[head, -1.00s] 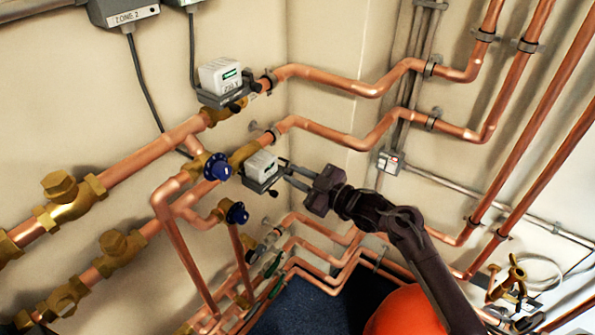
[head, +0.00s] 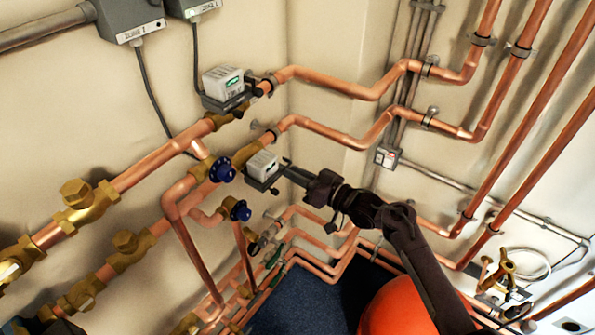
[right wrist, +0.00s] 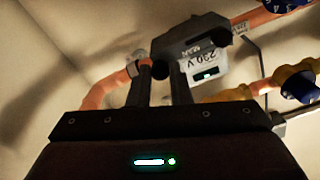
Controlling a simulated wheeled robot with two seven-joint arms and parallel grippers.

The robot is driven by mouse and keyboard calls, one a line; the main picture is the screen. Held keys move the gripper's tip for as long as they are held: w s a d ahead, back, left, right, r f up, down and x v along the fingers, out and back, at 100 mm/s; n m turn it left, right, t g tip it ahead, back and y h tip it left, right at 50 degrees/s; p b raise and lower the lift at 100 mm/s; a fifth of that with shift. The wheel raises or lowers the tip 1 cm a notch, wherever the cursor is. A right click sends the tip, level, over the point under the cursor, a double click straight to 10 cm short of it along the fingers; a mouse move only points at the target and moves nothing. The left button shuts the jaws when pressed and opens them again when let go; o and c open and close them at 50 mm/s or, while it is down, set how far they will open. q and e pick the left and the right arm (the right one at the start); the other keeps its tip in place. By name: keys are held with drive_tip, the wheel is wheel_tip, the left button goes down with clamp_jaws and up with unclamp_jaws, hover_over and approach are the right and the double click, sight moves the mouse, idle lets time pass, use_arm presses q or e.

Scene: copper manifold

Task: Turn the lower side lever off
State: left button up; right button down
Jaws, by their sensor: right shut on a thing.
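The lower valve actuator (head: 262,164), a white box with a green light on a grey base, sits on the lower copper pipe in the head view. It fills the top middle of the right wrist view (right wrist: 205,68), with "230V" and "MAN" marks. My right gripper (head: 285,170) reaches it from the right. Its two fingers (right wrist: 161,75) are shut on a small dark part at the actuator's side, which looks like the side lever (right wrist: 160,68); the fingers mostly hide it. A dark knob (head: 274,191) shows below the actuator. My left gripper is not in view.
A similar upper actuator (head: 226,85) sits on the pipe above. Blue-handled valves (head: 222,170) stand close to the left of the lower actuator. Copper pipes run along both walls. An orange rounded object (head: 395,305) is below my right arm. Grey zone boxes (head: 130,18) hang at upper left.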

drive_tip(key=shift+m, duration=0.4)
drive_tip(key=c, duration=1.3)
unclamp_jaws()
drive_tip(key=b+v, duration=0.1)
drive_tip(key=v, duration=0.6)
drive_tip(key=shift+s+d, duration=0.25)
drive_tip(key=shift+d, duration=0.05)
drive_tip(key=shift+f, duration=0.1)
